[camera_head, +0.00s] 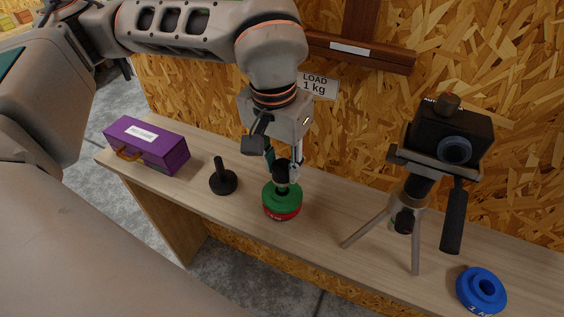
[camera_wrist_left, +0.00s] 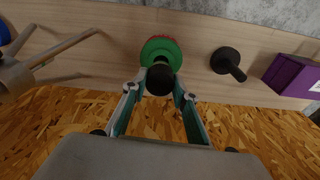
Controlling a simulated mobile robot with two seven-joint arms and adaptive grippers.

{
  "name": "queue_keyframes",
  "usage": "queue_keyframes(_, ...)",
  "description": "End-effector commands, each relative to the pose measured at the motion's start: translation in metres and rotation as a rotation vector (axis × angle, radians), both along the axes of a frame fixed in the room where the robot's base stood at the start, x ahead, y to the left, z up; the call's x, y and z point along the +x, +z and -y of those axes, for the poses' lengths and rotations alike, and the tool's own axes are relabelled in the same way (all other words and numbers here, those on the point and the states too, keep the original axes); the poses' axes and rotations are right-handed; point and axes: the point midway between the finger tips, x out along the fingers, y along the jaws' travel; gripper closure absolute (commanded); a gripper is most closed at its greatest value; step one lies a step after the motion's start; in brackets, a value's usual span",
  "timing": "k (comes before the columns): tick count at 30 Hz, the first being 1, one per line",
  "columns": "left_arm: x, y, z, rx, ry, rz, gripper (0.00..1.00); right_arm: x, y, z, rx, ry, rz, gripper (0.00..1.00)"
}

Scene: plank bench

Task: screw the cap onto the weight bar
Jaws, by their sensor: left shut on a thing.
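A green disc (camera_head: 282,193) lies on top of a red disc (camera_head: 283,214) on the bench; the green disc also shows in the wrist view (camera_wrist_left: 160,47). My left gripper (camera_head: 283,172) is directly above this stack, pointing down. It is shut on a black cap (camera_wrist_left: 160,79), which is over the middle of the green disc. Whether the cap touches the disc or a bar's thread cannot be told. Any bar inside the stack is hidden. A separate black post on a round base (camera_head: 223,182) stands upright to the left. My right gripper is not in view.
A purple case (camera_head: 170,154) is at the left end of the plank bench (camera_head: 328,205). A camera on a tripod (camera_head: 440,138) stands right of the stack, its legs spread. A blue disc (camera_head: 472,290) lies far right. The chipboard wall closes the back.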

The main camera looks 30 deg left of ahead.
Motion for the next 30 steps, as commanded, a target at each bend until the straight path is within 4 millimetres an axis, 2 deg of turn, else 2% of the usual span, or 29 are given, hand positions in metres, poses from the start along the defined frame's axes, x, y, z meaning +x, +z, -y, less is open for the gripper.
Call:
queue_keyframes(4,0.0004,0.0011,-0.0003,0.0,-0.091,0.002,0.93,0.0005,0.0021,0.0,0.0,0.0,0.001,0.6)
queue_keyframes(13,0.0004,0.0009,-0.0005,0.0,-0.117,0.001,0.93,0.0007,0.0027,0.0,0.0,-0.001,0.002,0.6)
queue_keyframes(21,0.0005,0.001,-0.0009,0.0,-0.335,0.002,0.93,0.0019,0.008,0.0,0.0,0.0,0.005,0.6)
queue_keyframes(30,0.0005,0.0004,-0.0009,0.0,-0.354,0.002,0.93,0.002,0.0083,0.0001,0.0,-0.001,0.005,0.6)
